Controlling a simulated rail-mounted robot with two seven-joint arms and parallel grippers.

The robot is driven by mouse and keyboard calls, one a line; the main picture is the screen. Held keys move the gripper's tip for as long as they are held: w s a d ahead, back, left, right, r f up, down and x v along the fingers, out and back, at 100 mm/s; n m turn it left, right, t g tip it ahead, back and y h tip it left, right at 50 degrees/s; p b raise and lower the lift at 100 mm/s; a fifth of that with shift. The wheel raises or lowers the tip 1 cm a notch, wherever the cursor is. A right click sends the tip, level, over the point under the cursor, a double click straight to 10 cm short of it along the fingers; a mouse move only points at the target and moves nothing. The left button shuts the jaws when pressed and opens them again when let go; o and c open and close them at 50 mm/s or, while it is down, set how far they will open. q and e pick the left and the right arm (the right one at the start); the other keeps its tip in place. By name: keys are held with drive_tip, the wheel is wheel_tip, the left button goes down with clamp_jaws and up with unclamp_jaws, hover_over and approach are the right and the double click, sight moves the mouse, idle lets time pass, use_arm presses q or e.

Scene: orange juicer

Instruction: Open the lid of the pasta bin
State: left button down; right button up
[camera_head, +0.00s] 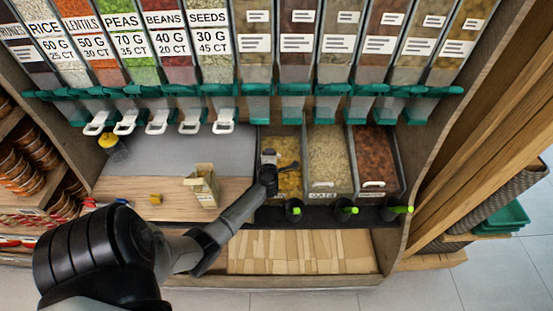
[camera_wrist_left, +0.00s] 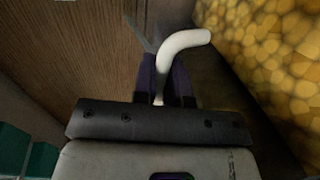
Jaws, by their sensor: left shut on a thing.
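The pasta bin (camera_head: 289,186) is the left of three clear-fronted bins at the middle right of the head view, with yellow pasta inside. The pasta (camera_wrist_left: 262,40) also fills the upper right of the left wrist view. My left gripper (camera_head: 271,160) is at the left side of this bin. In the left wrist view, its dark fingers (camera_wrist_left: 167,80) are shut on a curved white handle (camera_wrist_left: 186,41). The arm hides part of the bin's front. I cannot tell from these frames how far the lid is raised. My right gripper is not in view.
A bin of pale flakes (camera_head: 328,155) and a bin of reddish-brown food (camera_head: 376,158) stand to the right. A small open carton (camera_head: 203,186) stands on the wooden counter to the left. Dispensers (camera_head: 214,60) hang above. Dark cups (camera_head: 345,210) line the front.

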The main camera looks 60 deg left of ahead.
use_arm(q)
drive_tip(key=c, duration=1.5)
unclamp_jaws()
drive_tip(key=shift+s+d+r, duration=0.1)
drive_tip(key=shift+d, duration=0.15)
drive_tip(key=p+v, duration=0.4)
drive_tip(key=v, duration=0.9)
drive_tip(key=shift+s+d, duration=0.1)
drive_tip(key=shift+d, duration=0.1)
